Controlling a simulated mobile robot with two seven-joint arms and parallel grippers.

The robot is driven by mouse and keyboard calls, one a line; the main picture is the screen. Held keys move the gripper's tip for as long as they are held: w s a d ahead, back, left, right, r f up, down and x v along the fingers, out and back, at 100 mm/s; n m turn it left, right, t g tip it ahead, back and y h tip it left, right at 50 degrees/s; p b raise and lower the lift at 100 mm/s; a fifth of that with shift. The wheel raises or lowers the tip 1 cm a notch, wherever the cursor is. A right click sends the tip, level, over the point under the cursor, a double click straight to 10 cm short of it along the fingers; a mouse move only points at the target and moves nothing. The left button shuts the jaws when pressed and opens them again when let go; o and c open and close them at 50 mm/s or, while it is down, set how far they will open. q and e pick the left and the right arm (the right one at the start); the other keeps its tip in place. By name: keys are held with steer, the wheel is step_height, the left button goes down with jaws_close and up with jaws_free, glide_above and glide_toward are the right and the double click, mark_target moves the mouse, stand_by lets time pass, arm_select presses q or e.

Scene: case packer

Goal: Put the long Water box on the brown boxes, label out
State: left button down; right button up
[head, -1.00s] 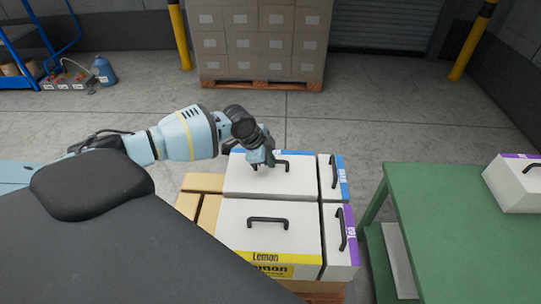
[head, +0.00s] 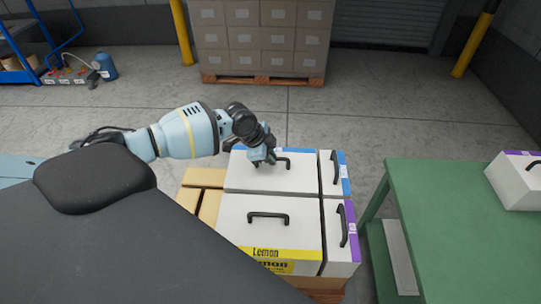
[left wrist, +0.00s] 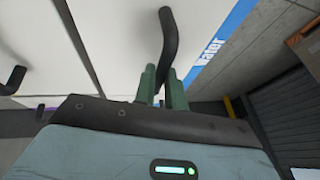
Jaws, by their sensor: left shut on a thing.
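The long Water box (head: 245,177) is white with a blue strip along its far edge. It sits in the back of the near stack, behind the Lemon box. Its label faces away from me; the word Water (left wrist: 208,52) reads on the blue strip in the left wrist view. My left gripper (head: 270,160) is shut on the box's dark handle (left wrist: 170,35), with its fingers (left wrist: 162,82) around the bar. The brown boxes (head: 203,178) lie at the left of the stack, with tops below the white boxes and partly hidden by my body. My right gripper is out of view.
The Lemon box (head: 240,232) touches or nearly touches the Water box in front. A narrow blue-strip box (head: 327,175) and a purple-strip box (head: 336,222) stand close on the right. A green table (head: 440,210) holds another white box (head: 512,178).

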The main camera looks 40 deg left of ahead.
arm_select(q)
steer(key=shift+w, duration=0.15)
steer(key=c, duration=1.4)
jaws_free()
steer(key=shift+o, duration=0.2)
steer(key=shift+s+f, duration=0.25)
steer(key=shift+f, duration=0.05)
steer(key=v, duration=0.8)
steer(key=shift+p, duration=0.35)
steer(key=shift+w+r, duration=0.1)
steer(key=shift+w, duration=0.05)
